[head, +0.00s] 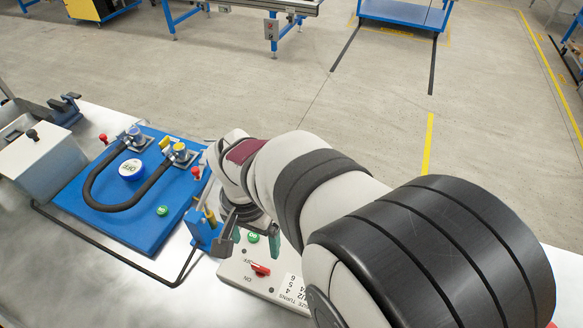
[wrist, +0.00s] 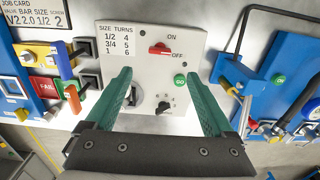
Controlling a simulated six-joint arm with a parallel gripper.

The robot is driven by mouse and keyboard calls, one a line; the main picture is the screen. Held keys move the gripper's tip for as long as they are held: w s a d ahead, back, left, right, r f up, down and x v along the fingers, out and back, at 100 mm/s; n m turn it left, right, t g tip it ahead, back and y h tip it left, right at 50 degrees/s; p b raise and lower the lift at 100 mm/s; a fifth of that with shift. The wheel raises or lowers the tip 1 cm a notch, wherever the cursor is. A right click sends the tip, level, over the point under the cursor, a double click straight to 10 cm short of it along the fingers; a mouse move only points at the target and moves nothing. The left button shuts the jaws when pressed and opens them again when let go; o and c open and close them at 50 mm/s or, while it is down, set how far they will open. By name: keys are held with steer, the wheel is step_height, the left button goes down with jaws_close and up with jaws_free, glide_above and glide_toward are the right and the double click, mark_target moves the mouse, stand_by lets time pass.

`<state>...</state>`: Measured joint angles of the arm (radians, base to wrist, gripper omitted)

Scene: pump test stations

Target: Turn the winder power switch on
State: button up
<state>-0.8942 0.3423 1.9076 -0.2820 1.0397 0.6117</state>
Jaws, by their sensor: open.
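The winder power switch (wrist: 160,49) is a small red handle on a white control panel (wrist: 200,44). In the wrist view it lies roughly crosswise beside the ON and OFF labels; I cannot tell surely which one it points to. The red switch also shows in the head view (head: 259,269), near the panel's front. My gripper (wrist: 160,76) is open and empty, its two green fingers spread above the panel. The switch lies beyond the fingertips in the wrist view, between their lines and apart from them. The gripper also shows in the head view (head: 255,243), partly hidden by my arm.
The panel also carries a green button (wrist: 180,80), a black knob (wrist: 165,106) and a size-turns chart (wrist: 116,42). A blue board (head: 130,225) with a black hose (head: 92,190) stands to the left in the head view.

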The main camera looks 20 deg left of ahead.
mark_target(260, 268)
step_height(260, 268, down, 12)
steer(key=shift+r, duration=0.15)
steer(key=shift+c, duration=0.3)
steer(key=c, duration=1.3)
steer(key=n, duration=0.5)
steer(key=shift+n, duration=0.4)
steer(key=n, duration=0.5)
steer(key=shift+n, duration=0.7)
